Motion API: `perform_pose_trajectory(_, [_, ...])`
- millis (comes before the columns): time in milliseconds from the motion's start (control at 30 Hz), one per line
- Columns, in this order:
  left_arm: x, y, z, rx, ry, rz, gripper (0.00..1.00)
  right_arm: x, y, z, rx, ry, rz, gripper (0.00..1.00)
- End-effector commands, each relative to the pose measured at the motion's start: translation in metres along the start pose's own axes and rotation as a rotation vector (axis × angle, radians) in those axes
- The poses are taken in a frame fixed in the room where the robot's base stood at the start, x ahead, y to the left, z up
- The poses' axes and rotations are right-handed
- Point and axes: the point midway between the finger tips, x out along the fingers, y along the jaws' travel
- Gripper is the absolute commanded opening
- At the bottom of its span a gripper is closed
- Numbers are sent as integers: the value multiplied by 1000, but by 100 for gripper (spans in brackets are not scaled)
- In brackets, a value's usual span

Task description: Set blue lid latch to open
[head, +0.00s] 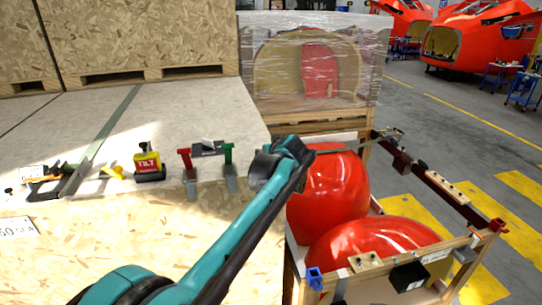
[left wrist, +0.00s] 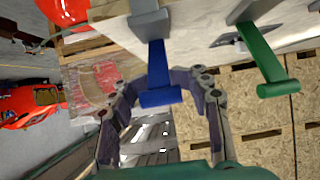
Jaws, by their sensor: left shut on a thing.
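The blue lid latch (left wrist: 157,75) is a T-shaped handle on a grey base, seen in the left wrist view. It lies between the fingers of my left gripper (left wrist: 155,84), which is shut on it. The blue crossbar shows just inside the jaws. In the head view my left gripper (head: 272,162) is at the right edge of the table, and it hides this blue latch there. A green T-handle (head: 228,154) stands just left of the gripper and also shows in the wrist view (left wrist: 262,55). My right gripper is not in view.
A red T-handle (head: 185,158) and a yellow "TILT" item (head: 147,162) stand farther left on the table. An open wooden crate (head: 372,264) with red nosecones (head: 330,185) is at right, with a blue fitting (head: 315,278) on its near corner. A wrapped crate (head: 310,70) stands behind.

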Motion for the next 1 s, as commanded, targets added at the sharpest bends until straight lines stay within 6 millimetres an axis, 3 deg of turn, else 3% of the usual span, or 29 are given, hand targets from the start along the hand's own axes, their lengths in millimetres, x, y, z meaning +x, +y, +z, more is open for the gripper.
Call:
perform_pose_trajectory(333, [5,0,-15,2,7,2,0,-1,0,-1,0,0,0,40])
perform_pose_trajectory(1000, [7,0,-17,2,8,2,0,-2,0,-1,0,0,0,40])
